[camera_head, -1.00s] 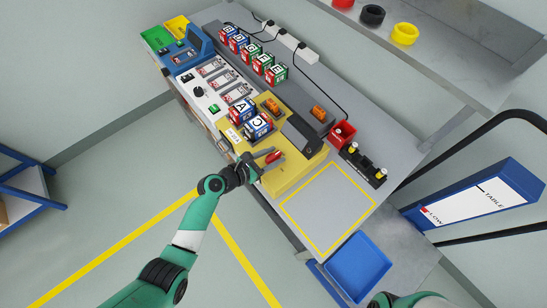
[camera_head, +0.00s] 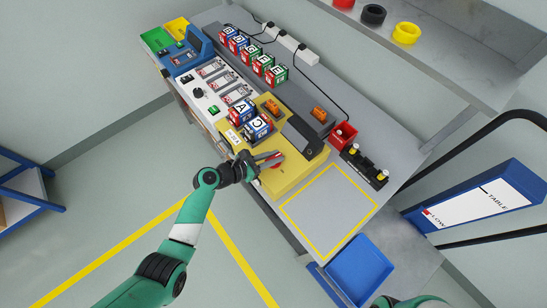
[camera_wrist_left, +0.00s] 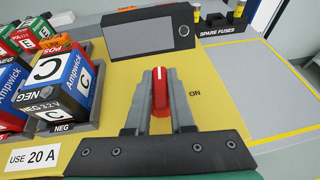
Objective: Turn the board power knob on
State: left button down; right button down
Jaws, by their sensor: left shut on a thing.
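The red power knob (camera_wrist_left: 160,92) stands on the yellow board (camera_wrist_left: 218,80), with the printed word ON to its right in the left wrist view. Its white mark points away from the gripper, not toward ON. My left gripper (camera_wrist_left: 160,100) is shut on the red knob, one finger along each side. In the head view my left gripper (camera_head: 270,159) reaches over the yellow board (camera_head: 302,172) at its front edge, and the knob is mostly hidden by the fingers. Of my right arm only a green part shows at the bottom edge; its gripper is out of view.
Battery blocks A (camera_head: 240,111) and C (camera_head: 257,127) stand on the board left of the gripper. A dark screen (camera_wrist_left: 152,32) rises behind the knob. Spare fuses (camera_head: 365,165) and a blue tray (camera_head: 358,268) lie to the right. The yellow-outlined area (camera_head: 330,207) is clear.

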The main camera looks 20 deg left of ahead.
pick_arm(q)
jog(key=shift+a+m+h+p, duration=0.1)
jog(key=shift+m+h+p, duration=0.3)
jog(key=shift+p, duration=0.05)
jog(key=shift+m+g+h, duration=0.4)
jog(key=shift+g, duration=0.1)
jog(key=c, duration=0.8)
grip_release()
